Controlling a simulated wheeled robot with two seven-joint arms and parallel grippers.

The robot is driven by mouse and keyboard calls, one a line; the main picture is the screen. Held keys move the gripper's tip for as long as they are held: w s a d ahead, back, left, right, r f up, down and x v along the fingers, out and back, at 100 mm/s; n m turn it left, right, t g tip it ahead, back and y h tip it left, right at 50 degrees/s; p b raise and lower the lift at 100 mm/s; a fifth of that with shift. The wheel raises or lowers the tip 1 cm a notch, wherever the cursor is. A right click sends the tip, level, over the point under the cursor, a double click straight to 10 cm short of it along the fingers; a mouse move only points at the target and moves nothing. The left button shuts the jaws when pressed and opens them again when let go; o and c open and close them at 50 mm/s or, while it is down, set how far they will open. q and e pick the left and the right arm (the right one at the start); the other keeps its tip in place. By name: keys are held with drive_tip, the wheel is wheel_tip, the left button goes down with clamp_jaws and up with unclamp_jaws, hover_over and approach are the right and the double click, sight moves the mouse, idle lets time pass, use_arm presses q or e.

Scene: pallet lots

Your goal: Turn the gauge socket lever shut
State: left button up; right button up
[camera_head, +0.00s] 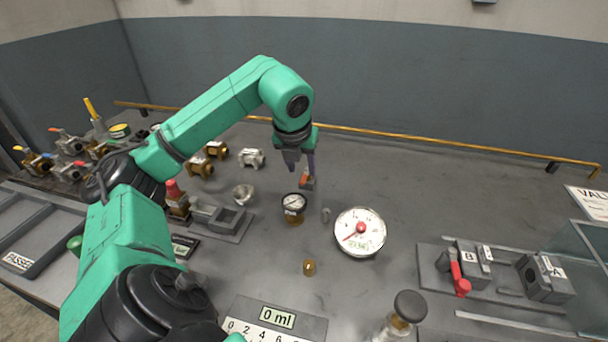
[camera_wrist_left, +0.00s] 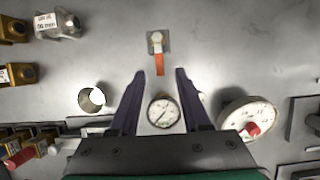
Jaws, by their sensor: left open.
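A small orange-red lever (camera_head: 307,183) stands on the bench behind the small dial gauge (camera_head: 294,203). In the left wrist view the lever (camera_wrist_left: 159,65) points straight down the picture from a pale fitting (camera_wrist_left: 155,42) on a square grey plate. My left gripper (camera_head: 302,168) is open and points down over the lever. In the left wrist view its fingertips (camera_wrist_left: 160,74) are on either side of the lever's free end, with clear gaps; contact does not show. The small gauge (camera_wrist_left: 163,112) appears between the fingers. My right gripper is not in view.
A large white dial (camera_head: 360,231) stands to the right of the small gauge. A metal cup (camera_head: 243,194) and brass valves (camera_head: 200,166) are to the left. Blocks A and B with a red lever (camera_head: 460,278) are at right. The bench behind is clear up to a yellow rail (camera_head: 400,139).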

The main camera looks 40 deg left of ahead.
sight(303, 178)
use_arm(q)
drive_tip(key=x, duration=0.3)
drive_tip(key=shift+f, duration=0.25)
clamp_jaws()
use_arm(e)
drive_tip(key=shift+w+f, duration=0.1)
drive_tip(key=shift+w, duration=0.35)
use_arm(q)
drive_tip(key=shift+a, duration=0.1)
